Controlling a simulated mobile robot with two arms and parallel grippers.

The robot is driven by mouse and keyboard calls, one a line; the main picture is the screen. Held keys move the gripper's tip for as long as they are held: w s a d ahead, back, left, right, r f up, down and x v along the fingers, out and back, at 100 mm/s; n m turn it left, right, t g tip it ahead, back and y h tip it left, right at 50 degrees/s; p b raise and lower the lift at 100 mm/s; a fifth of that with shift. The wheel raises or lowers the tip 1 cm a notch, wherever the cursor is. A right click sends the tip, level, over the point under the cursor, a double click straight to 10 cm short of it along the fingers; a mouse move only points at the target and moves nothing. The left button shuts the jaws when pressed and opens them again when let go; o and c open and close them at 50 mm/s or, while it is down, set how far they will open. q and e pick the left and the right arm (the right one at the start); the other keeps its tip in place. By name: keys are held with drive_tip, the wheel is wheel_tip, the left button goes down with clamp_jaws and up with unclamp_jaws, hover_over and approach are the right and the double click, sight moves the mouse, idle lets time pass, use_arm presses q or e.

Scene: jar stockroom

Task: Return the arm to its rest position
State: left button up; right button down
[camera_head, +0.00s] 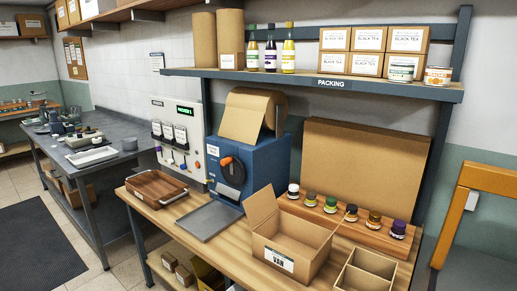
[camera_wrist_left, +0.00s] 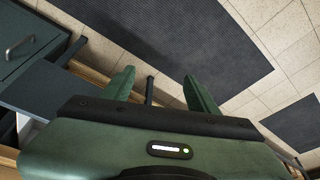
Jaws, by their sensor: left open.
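My left gripper (camera_wrist_left: 160,90) shows in the left wrist view, with its two green fingers spread apart. Nothing is between the fingers. Below and beyond them are a tiled floor (camera_wrist_left: 288,38) and a dark ribbed mat (camera_wrist_left: 190,35). Neither arm shows in the head view, and my right gripper is in no view.
In the head view, a wooden packing bench (camera_head: 240,237) holds an open cardboard box (camera_head: 290,245), a blue machine (camera_head: 250,168), a wooden tray (camera_head: 152,188) and a row of small jars (camera_head: 351,212). A shelf (camera_head: 300,77) hangs above. A dark mat (camera_head: 38,245) lies on the floor.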

use_arm(q)
drive_tip(key=s+f+g+b, duration=0.1)
drive_tip(key=s+f+b, duration=0.15)
drive_tip(key=f, duration=1.25)
drive_tip(key=s+f+b, duration=0.2)
drive_tip(key=f+b, duration=0.1)
drive_tip(key=f, duration=1.2)
drive_tip(key=s+a+f+g+b, duration=0.1)
drive_tip(key=s+a+f+b, duration=0.2)
drive_tip(key=s+f, duration=1.2)
drive_tip(key=shift+s+f, duration=0.15)
drive_tip(key=shift+f, duration=0.15)
